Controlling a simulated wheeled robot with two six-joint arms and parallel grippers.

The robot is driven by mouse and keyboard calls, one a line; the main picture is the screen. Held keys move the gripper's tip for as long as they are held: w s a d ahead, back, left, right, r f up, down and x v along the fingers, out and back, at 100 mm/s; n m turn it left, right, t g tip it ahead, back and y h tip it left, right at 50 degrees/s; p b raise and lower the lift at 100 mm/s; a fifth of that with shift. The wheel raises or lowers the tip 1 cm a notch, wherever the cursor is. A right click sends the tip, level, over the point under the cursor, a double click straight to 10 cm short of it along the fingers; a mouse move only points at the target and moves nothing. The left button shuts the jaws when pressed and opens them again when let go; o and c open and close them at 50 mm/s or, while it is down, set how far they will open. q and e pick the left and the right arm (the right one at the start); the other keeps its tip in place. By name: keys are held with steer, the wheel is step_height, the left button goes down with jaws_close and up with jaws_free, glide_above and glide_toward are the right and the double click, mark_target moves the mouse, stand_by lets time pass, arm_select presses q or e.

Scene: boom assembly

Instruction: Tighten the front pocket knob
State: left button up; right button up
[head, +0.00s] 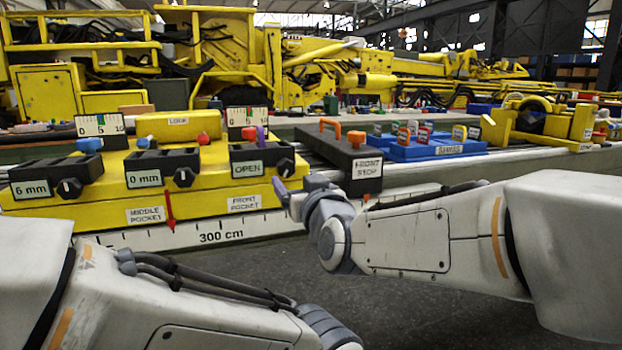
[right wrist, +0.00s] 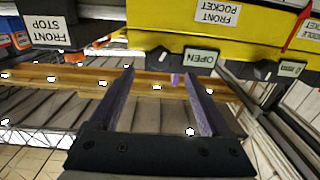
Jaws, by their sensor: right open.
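The front pocket knob (head: 284,166) is a dark round knob with a white mark, on the right of the black block labelled OPEN (head: 248,169). That block sits on the yellow carriage (head: 100,208) above the FRONT POCKET label (head: 244,203). My right gripper (head: 281,188) is just below and in front of the knob, apart from it as far as I can tell. In the right wrist view the picture is upside down; my open, empty purple fingers (right wrist: 157,76) point toward the knob (right wrist: 157,54). My left forearm shows at the lower left, its gripper out of frame.
A black FRONT STOP block (head: 366,168) with an orange handle stands right of the carriage. A blue tray (head: 440,150) labelled SHIMS lies beyond it. Middle pocket (head: 145,215) and other knobs are to the left. The scale rail (head: 220,237) runs along the front edge.

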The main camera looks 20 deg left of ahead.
mark_target(287, 170)
steer(key=x, duration=0.7)
steer(key=shift+w+a, duration=0.15)
steer(key=shift+w, duration=0.1)
steer(key=shift+b, duration=0.3)
jaws_close()
